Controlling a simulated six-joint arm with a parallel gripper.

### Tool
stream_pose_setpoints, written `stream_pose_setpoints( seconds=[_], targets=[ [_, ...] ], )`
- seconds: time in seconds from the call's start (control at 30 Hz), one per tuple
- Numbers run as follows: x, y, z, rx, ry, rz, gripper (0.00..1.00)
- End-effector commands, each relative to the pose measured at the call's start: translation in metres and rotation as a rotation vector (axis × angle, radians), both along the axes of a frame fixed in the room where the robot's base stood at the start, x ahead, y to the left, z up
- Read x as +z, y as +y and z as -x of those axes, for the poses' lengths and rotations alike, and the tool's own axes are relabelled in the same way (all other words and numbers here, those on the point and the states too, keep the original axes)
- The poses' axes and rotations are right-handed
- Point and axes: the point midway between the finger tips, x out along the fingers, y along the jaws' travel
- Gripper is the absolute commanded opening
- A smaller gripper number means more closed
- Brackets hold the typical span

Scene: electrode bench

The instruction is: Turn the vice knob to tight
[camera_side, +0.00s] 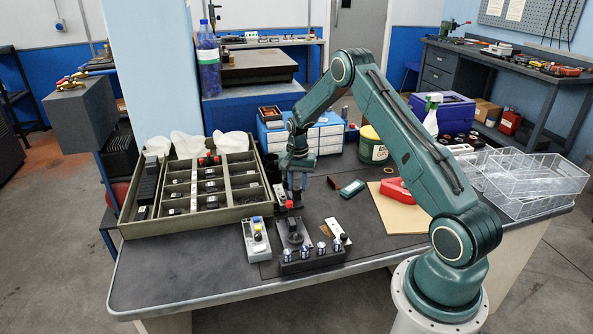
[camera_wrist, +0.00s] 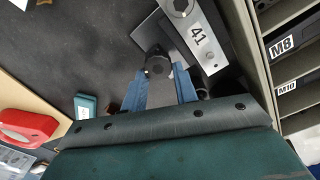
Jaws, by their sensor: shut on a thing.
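In the wrist view, a dark round knob (camera_wrist: 157,66) sits between the blue fingertips of my gripper (camera_wrist: 162,70), which is shut on it. Beside the knob lies a pale metal block marked 41 (camera_wrist: 203,42), with a round fitting at its upper end. In the side view, my gripper (camera_side: 293,188) points down at a small pale block (camera_side: 280,196) on the bench mat. The fingers and arm cover part of it there, and the knob is not clear. I cannot read any tight mark or the knob's angle.
A compartment tray (camera_side: 240,213) stands left of my gripper. A black strip with several silver knobs (camera_side: 311,257) and a grey box with coloured buttons (camera_side: 256,238) lie in front. A red tool (camera_side: 396,190) rests on a tan board at right.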

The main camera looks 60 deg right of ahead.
Motion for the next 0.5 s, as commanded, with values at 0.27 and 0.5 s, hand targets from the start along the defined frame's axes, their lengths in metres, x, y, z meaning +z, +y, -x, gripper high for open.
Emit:
stream_pose_setpoints(
  seconds=[0.27, 0.5],
  targets=[
    [-0.0012, 0.0011, 0.0009, 0.003, 0.004, -0.003, 0.43],
    [-0.0005, 0.0006, 0.0003, 0.003, 0.002, -0.002, 0.50]
  ],
)
